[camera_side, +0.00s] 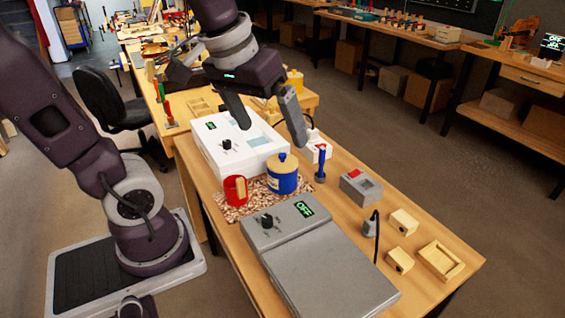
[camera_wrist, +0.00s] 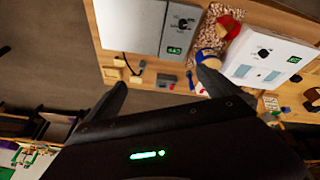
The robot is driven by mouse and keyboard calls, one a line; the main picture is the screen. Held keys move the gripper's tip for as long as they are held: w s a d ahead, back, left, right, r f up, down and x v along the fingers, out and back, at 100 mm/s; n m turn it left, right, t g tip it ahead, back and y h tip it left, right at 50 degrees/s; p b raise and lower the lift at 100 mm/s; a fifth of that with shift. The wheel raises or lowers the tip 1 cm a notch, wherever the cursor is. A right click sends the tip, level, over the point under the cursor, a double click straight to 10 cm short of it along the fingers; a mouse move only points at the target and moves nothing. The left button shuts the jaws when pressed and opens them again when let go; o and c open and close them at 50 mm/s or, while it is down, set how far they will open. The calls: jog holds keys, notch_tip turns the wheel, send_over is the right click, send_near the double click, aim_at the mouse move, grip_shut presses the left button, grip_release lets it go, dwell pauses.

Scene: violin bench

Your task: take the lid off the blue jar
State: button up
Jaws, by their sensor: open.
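The blue jar (camera_side: 284,184) stands upright on a speckled mat, with a pale label band around it. Its yellowish lid (camera_side: 282,161), with a small dark knob on top, sits on the jar. My gripper (camera_side: 272,136) is open and empty, above the jar and apart from it in the side view. In the wrist view my gripper (camera_wrist: 164,76) has its fingers spread wide. The blue jar (camera_wrist: 205,56) shows there beside the right fingertip, which partly hides it.
A red mug (camera_side: 235,190) stands close left of the jar. A white device (camera_side: 226,158) lies behind it and a grey device (camera_side: 318,262) in front. A blue-handled tool (camera_side: 321,163) stands upright to the right, near a small grey box (camera_side: 360,186). Wooden blocks (camera_side: 403,222) lie farther right.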

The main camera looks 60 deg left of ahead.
jog(key=w+a+f+n+g, duration=0.2)
jog(key=w+a+f+n, duration=0.35)
jog(key=w+a, duration=0.45)
jog(key=n+g, duration=0.2)
jog(key=n, duration=0.6)
send_over(283, 154)
jog(key=d, duration=0.1)
jog(key=f, duration=1.3)
jog(key=shift+d, duration=0.2)
jog(key=f, duration=0.2)
jog(key=a+f, duration=0.1)
jog(key=f, duration=0.4)
jog(key=shift+s+a+f, duration=0.1)
jog(key=shift+a+f, duration=0.1)
jog(key=shift+f, duration=0.05)
jog(key=c, duration=1.2)
